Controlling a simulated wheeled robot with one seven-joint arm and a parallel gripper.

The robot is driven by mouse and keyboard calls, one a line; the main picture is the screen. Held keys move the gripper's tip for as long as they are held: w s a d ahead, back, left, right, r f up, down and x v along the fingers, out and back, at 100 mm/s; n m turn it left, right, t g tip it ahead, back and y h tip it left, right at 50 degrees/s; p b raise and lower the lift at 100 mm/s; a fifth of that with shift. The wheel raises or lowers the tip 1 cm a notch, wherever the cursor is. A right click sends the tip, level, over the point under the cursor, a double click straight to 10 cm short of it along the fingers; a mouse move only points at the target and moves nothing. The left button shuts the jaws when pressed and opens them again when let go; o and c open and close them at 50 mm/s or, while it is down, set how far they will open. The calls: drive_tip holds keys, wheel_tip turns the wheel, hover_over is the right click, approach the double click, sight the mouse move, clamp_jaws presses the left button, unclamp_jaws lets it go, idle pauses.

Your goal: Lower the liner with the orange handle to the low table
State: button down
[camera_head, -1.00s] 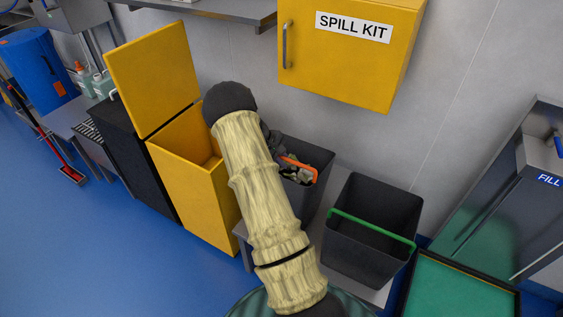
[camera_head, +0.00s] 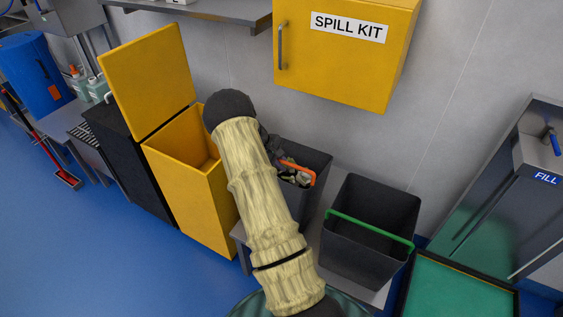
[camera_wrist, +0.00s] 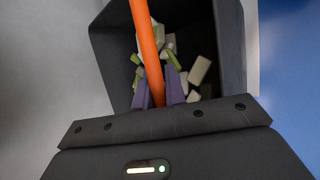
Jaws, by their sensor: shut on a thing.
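The liner with the orange handle is a dark grey tub (camera_head: 313,163) holding pale and greenish blocks. In the head view it is in the middle, right of the yellow bin and partly behind my arm. Its orange handle (camera_head: 302,169) shows at its top. In the wrist view the orange handle (camera_wrist: 147,40) runs between the fingers of my gripper (camera_wrist: 160,92), which is shut on it, with the tub (camera_wrist: 229,45) beyond. The low table (camera_head: 377,296) is grey and mostly covered. My arm hides the tub's lower part, so I cannot tell whether its base touches the table.
A dark tub with a green handle (camera_head: 350,258) stands on the table to the right. An open yellow bin (camera_head: 190,190) is close on the left. A yellow spill kit cabinet (camera_head: 345,65) hangs above. A green-topped tray (camera_head: 455,290) and fill station (camera_head: 500,195) are at right.

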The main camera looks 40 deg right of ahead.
wheel_tip(320, 180, down, 2)
drive_tip(key=shift+f+b, duration=0.1)
drive_tip(key=shift+b, duration=0.3)
drive_tip(key=c, duration=1.4)
unclamp_jaws()
drive_tip(key=shift+o, duration=0.2)
wheel_tip(320, 180, up, 16)
drive_tip(key=p, duration=1.1)
drive_tip(key=shift+a, duration=0.15)
